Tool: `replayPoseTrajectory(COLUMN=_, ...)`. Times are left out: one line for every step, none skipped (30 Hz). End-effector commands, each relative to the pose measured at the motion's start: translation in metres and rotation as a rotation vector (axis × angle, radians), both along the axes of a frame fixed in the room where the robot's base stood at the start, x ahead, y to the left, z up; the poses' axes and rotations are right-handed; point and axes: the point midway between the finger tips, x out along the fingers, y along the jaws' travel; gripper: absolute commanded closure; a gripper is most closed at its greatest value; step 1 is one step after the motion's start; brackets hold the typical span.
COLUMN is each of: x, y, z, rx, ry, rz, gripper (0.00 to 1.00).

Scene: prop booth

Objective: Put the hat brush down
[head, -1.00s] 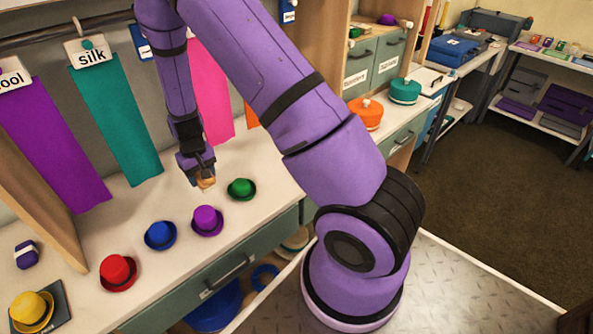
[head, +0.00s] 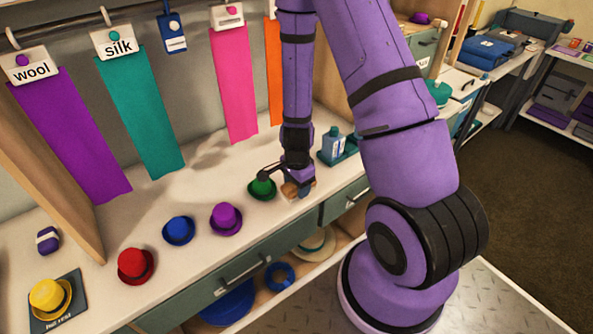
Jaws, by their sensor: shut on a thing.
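My gripper (head: 297,182) points down at the front part of the white counter (head: 210,170), just right of the green hat (head: 262,188). It is shut on the hat brush (head: 293,190), a small tan and blue-grey block low between the fingers. The fingers hide part of the brush. I cannot tell whether the brush touches the counter.
A purple hat (head: 226,218), a blue hat (head: 178,230) and a red hat (head: 135,265) stand left along the counter. A yellow hat (head: 48,296) sits on a dark mat. A blue bottle (head: 333,143) stands behind right. Clear counter lies behind the hats.

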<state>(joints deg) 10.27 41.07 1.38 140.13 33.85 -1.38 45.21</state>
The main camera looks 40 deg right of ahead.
Motion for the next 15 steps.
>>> replayPoseTrajectory(x=0.011, y=-0.007, z=-0.001, rx=-0.002, ry=-0.002, rz=0.001, gripper=0.77)
replayPoseTrajectory(x=0.017, y=-0.011, z=-0.002, rx=-0.001, ry=-0.001, rz=0.001, gripper=0.77)
replayPoseTrajectory(x=0.025, y=-0.016, z=-0.003, rx=-0.002, ry=-0.002, rz=0.001, gripper=0.77)
replayPoseTrajectory(x=0.03, y=-0.02, z=-0.003, rx=-0.001, ry=-0.001, rz=0.002, gripper=0.77)
replayPoseTrajectory(x=0.036, y=-0.024, z=-0.004, rx=-0.002, ry=-0.003, rz=0.003, gripper=0.77)
replayPoseTrajectory(x=0.043, y=-0.03, z=-0.005, rx=-0.001, ry=-0.001, rz=0.002, gripper=0.77)
replayPoseTrajectory(x=0.049, y=-0.033, z=-0.006, rx=-0.001, ry=-0.002, rz=0.003, gripper=0.77)
replayPoseTrajectory(x=0.054, y=-0.037, z=-0.006, rx=-0.001, ry=-0.001, rz=0.003, gripper=0.77)
replayPoseTrajectory(x=0.061, y=-0.042, z=-0.007, rx=-0.002, ry=-0.001, rz=0.003, gripper=0.77)
replayPoseTrajectory(x=0.067, y=-0.045, z=-0.008, rx=-0.001, ry=-0.001, rz=0.004, gripper=0.77)
replayPoseTrajectory(x=0.071, y=-0.048, z=-0.008, rx=-0.001, ry=-0.001, rz=0.004, gripper=0.77)
replayPoseTrajectory(x=0.077, y=-0.052, z=-0.009, rx=-0.001, ry=-0.001, rz=0.004, gripper=0.77)
replayPoseTrajectory(x=0.079, y=-0.055, z=-0.009, rx=-0.001, ry=0.0, rz=0.003, gripper=0.77)
replayPoseTrajectory(x=0.083, y=-0.057, z=-0.01, rx=0.0, ry=0.0, rz=0.003, gripper=0.77)
replayPoseTrajectory(x=0.086, y=-0.059, z=-0.01, rx=0.0, ry=0.0, rz=0.003, gripper=0.77)
